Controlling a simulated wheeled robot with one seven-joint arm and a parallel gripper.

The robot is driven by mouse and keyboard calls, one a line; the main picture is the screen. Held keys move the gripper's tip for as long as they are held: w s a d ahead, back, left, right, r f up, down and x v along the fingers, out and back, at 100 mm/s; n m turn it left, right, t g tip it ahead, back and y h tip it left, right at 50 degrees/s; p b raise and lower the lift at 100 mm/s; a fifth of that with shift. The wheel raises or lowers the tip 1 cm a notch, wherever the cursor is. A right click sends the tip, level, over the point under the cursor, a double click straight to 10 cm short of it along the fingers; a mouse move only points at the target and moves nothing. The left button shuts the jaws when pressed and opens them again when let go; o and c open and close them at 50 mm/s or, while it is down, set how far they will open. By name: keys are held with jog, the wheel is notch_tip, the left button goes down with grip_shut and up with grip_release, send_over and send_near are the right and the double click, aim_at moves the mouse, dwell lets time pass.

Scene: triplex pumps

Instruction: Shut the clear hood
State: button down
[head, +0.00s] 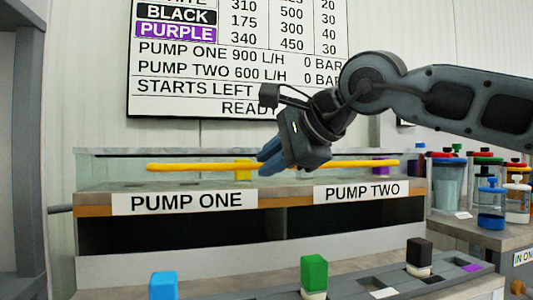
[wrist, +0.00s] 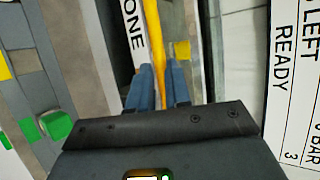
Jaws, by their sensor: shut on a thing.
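The clear hood (head: 112,160) is a see-through box along the top of the pump bench, with a long yellow bar (head: 195,167) across its front. The bar runs almost level, just above the bench's front edge. My gripper (head: 268,160) is at the middle of the bar, with its blue fingers closed around it. In the wrist view the yellow bar (wrist: 154,40) passes between the two fingers of my gripper (wrist: 159,88). I cannot tell whether the hood's lower edge touches the bench top.
A yellow block (head: 243,175) and a purple block (head: 381,170) show behind the bar. In front is a grey rack (head: 345,285) with blue, green and black capped pieces. Lidded jars (head: 491,208) stand at right. A board (head: 200,85) hangs behind.

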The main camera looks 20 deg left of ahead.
jog(key=f, duration=0.3)
jog(key=shift+s, duration=0.35)
jog(key=c, duration=1.1)
grip_release()
jog(key=shift+d, duration=0.1)
jog(key=shift+d+r, duration=0.1)
jog(key=shift+r, duration=0.05)
jog(key=p+v, duration=0.1)
jog(key=v, duration=0.3)
jog(key=p+v, duration=0.1)
jog(key=v, duration=0.3)
jog(key=shift+w+r, duration=0.15)
jog(key=shift+r, duration=0.2)
